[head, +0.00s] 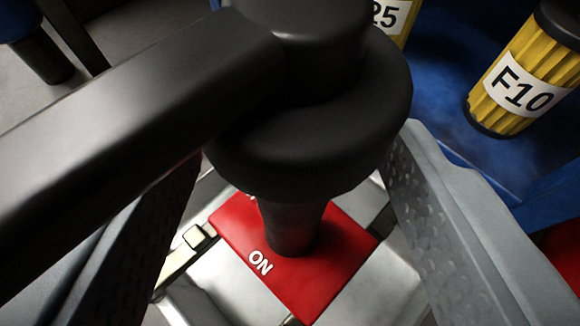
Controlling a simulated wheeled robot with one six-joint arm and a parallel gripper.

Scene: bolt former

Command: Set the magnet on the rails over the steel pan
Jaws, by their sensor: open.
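The magnet shows a red plate (330,270) marked ON, with a black post, a round black knob (320,130) and a thick black lever (130,130) reaching to the left edge. The red plate sits on a bright metal body (225,285). My gripper (300,160) is open, with one grey finger on each side of the knob and post. The lever crosses in front of the left finger. I cannot make out the rails or the steel pan, and much of the area below is hidden by the knob and lever.
A yellow ribbed cylinder (525,70) labelled F10 stands in a blue holder (455,110) at the upper right. Another yellow one, its label ending in 25 (392,14), is partly hidden behind the knob. A dark post (45,55) stands at the upper left, over grey floor.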

